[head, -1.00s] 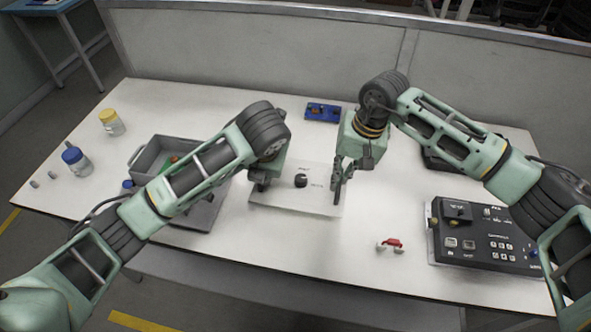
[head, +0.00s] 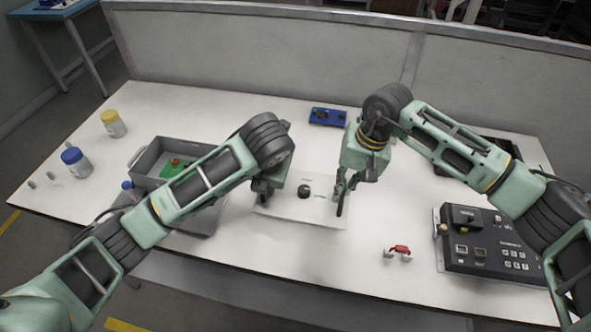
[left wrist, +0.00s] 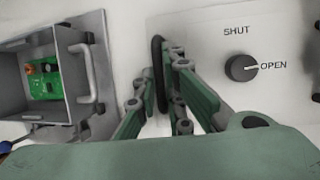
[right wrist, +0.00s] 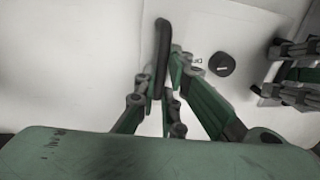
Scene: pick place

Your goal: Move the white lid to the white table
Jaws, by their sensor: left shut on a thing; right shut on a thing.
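The white lid (head: 285,209) is a flat panel with a black round knob, near the middle of the white table (head: 300,247). The left wrist view shows the knob beside the words SHUT and OPEN. My left gripper (head: 264,190) is shut on the black handle at the lid's left side, seen in the left wrist view (left wrist: 160,75). My right gripper (head: 342,196) is shut on the black handle at the lid's right side, seen in the right wrist view (right wrist: 162,50). I cannot tell whether the lid touches the table or hangs just above it.
A grey box (head: 150,163) with a green board stands left, partly behind my left arm. A black control panel (head: 470,262) stands right. A small red item (head: 401,249) lies front right, a blue box (head: 328,117) at the back. Jars (head: 112,125) stand far left.

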